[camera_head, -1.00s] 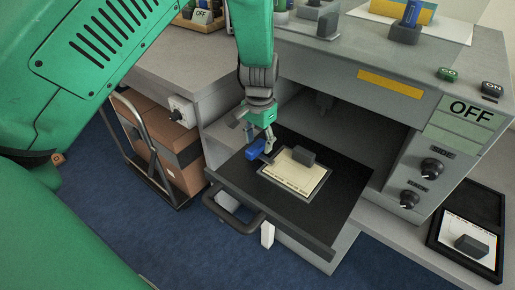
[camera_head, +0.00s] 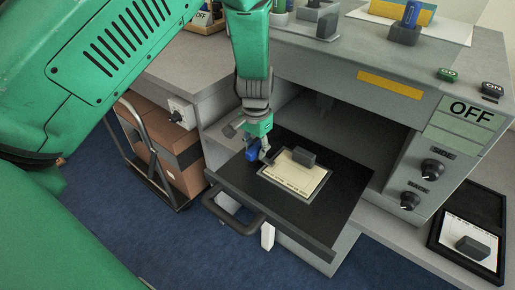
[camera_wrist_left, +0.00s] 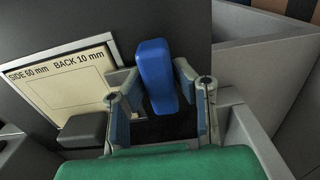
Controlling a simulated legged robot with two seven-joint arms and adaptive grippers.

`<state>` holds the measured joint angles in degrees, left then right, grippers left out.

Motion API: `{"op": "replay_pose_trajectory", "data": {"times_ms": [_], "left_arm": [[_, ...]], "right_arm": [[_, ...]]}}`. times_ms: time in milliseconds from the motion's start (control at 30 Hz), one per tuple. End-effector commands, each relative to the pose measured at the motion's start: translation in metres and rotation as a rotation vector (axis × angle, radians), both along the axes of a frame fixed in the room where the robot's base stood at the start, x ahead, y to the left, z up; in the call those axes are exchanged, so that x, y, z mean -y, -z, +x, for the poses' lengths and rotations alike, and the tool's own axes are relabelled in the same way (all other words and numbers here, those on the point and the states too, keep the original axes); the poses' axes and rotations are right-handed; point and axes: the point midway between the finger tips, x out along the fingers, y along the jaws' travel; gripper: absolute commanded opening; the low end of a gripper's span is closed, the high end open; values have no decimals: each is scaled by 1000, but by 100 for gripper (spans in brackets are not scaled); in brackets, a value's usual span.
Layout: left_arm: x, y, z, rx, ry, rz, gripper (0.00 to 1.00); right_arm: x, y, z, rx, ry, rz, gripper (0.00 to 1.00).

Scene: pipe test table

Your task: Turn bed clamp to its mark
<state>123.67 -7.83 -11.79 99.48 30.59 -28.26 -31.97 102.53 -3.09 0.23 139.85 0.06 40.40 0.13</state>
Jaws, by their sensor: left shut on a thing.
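The bed clamp (camera_head: 251,151) has a blue handle and sits on the left part of the black pulled-out bed (camera_head: 335,217). In the left wrist view the blue handle (camera_wrist_left: 155,72) stands between the fingers. My left gripper (camera_head: 256,148) reaches down from above and is shut on this handle; its fingers (camera_wrist_left: 154,88) lie on both sides of it. The clamp's mark cannot be made out, and the clamp's lower part is hidden or dark. My right gripper is in neither view.
A cream card (camera_head: 290,182) reading "SIDE 60 mm BACK 10 mm" lies beside the clamp, with a grey block (camera_head: 304,157) at its edge. The bed's front handle (camera_head: 232,215) sticks out. Two black knobs (camera_head: 432,169) are on the machine's right panel.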

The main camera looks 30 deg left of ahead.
Motion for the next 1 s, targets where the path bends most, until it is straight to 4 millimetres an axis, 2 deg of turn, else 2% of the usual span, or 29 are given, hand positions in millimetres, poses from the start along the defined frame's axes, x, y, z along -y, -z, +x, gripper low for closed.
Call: {"op": "replay_pose_trajectory", "data": {"times_ms": [367,1000], "left_arm": [[3,-4,2,1,-99,-2,0],[1,-4,2,5,-667,0,0]], "right_arm": [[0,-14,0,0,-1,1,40],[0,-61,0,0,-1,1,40]]}}
